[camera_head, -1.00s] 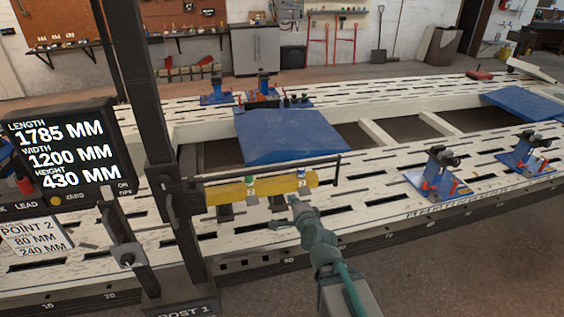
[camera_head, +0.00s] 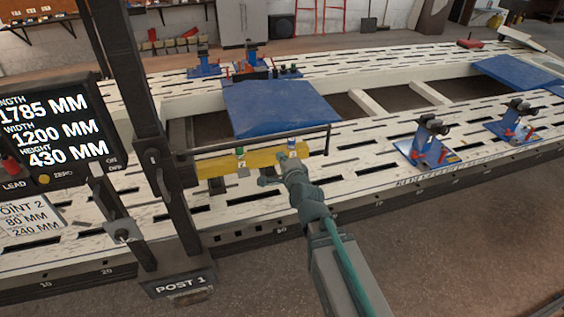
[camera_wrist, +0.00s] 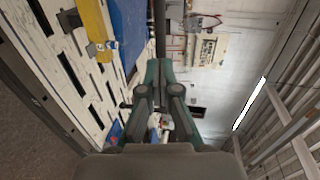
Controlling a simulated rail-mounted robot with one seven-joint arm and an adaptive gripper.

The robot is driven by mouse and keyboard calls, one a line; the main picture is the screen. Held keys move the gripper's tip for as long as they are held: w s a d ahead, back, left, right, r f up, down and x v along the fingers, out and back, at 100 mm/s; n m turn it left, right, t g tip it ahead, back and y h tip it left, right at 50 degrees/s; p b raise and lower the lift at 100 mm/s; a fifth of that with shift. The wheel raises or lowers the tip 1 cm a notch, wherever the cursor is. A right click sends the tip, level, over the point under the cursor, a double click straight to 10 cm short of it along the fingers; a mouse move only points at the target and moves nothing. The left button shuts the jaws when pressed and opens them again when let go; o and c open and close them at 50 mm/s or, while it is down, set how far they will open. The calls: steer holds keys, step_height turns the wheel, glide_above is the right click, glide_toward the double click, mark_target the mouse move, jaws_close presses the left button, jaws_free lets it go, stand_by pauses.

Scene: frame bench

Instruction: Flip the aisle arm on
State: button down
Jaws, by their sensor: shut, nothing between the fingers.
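The yellow bar (camera_head: 262,159) is fixed beside the dark post marked POST 1, with a thin black rod above it. It carries a green-topped switch-like piece (camera_head: 240,153) and a blue-topped one (camera_head: 291,143), each with a small tag. Which is the aisle arm's cannot be read. My gripper (camera_head: 284,167) is shut and empty, just in front of the bar near the blue-topped piece; contact cannot be told. In the wrist view the shut fingers (camera_wrist: 159,68) point past the bar (camera_wrist: 94,20), which lies to their left with the blue-topped piece (camera_wrist: 113,45).
The display (camera_head: 52,135) reads 1785, 1200 and 430 MM, with ON and OFF beside it. POST 1 (camera_head: 150,120) stands left of my gripper. Blue clamps (camera_head: 430,148) stand on the slotted white bench rail (camera_head: 365,150). The floor at front right is clear.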

mark_target(270, 140)
steer(key=p+x, duration=0.1)
steer(key=x, duration=1)
steer(key=shift+p, duration=0.35)
steer(key=shift+w+a+f, duration=0.2)
steer(key=shift+w, duration=0.25)
steer(key=shift+w+f+b, duration=0.1)
steer(key=shift+b, duration=0.35)
